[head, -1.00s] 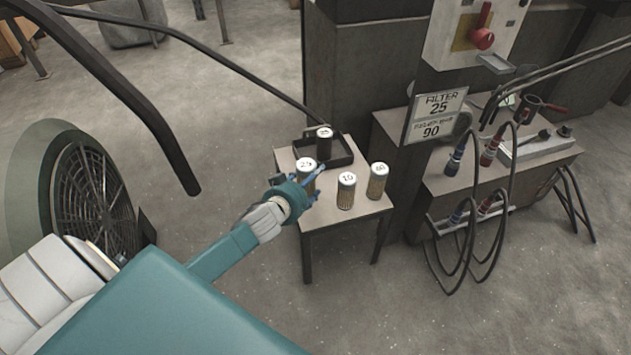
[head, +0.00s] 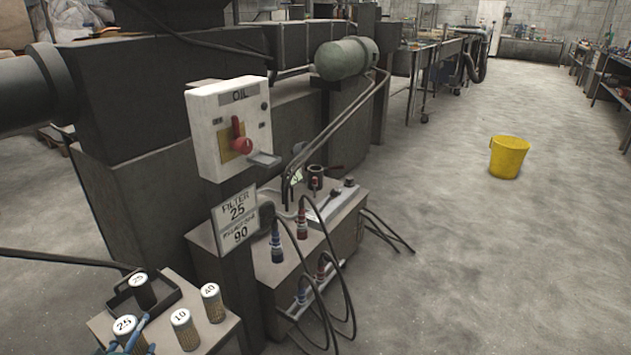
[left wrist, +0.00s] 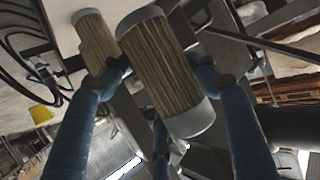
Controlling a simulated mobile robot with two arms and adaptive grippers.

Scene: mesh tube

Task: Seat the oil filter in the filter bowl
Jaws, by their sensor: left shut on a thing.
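The oil filter labelled 25 (head: 125,326) has brown pleats and pale end caps. It is at the bottom left of the head view, by the small table's front edge. My left gripper (head: 126,342), with blue fingers, is shut on it. In the left wrist view the filter (left wrist: 163,70) sits tilted between the fingers of my left gripper (left wrist: 160,82). A dark round cup (head: 316,173), possibly the filter bowl, stands on the machine's bench; its inside is too small to make out. My right gripper is not in view.
Filters labelled 10 (head: 184,328) and apparently 40 (head: 213,302) stand on the small table (head: 215,328). A dark filter (head: 142,290) stands in a black tray (head: 172,295). A sign (head: 236,220) reads FILTER 25. Hoses (head: 335,265) hang before the bench. Floor at right is open around a yellow bucket (head: 508,157).

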